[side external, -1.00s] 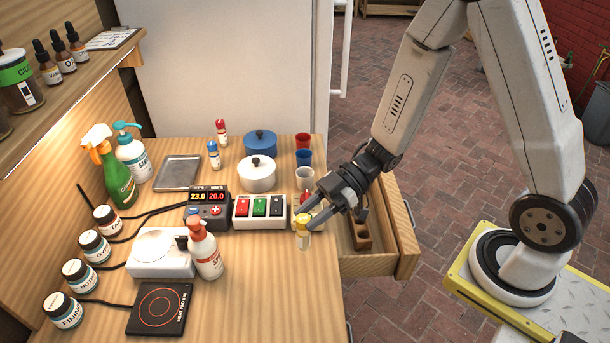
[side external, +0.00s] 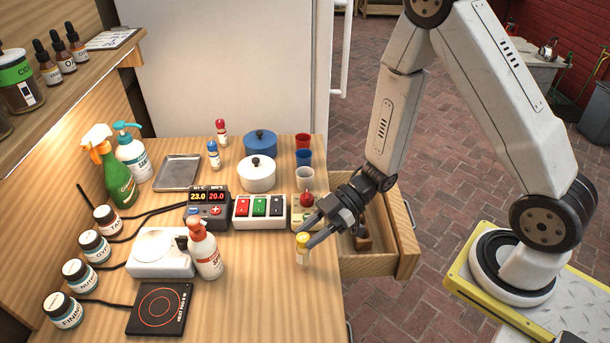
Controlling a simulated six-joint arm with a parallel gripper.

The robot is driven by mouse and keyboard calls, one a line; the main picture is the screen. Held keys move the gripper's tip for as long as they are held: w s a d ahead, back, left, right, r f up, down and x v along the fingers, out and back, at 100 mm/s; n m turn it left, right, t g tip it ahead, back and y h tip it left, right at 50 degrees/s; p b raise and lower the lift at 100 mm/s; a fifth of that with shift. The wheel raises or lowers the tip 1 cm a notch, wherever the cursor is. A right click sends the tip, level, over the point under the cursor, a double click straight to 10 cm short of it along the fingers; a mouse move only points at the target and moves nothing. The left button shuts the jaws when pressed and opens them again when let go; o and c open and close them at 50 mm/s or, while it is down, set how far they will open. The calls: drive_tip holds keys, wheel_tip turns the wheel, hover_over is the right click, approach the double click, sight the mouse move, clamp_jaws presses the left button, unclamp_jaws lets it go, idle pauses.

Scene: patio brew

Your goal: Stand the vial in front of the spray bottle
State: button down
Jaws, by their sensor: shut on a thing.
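My gripper (side external: 306,235) is shut on a small clear vial (side external: 302,256) with a yellow cap, near the table's right edge. The vial is upright; I cannot tell whether its base touches the table. A green spray bottle (side external: 119,180) with an orange and white trigger head stands farther back at the left.
A red-button box (side external: 299,217) and a three-switch box (side external: 259,211) stand just behind my gripper. An open drawer (side external: 373,266) juts out at the right. A hot plate (side external: 159,308) lies at front left. The table's front right is clear.

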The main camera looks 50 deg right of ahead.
drive_tip(key=shift+f, duration=0.5)
drive_tip(key=shift+f, duration=0.1)
drive_tip(key=shift+c, duration=1.9)
unclamp_jaws()
drive_tip(key=v, duration=1.2)
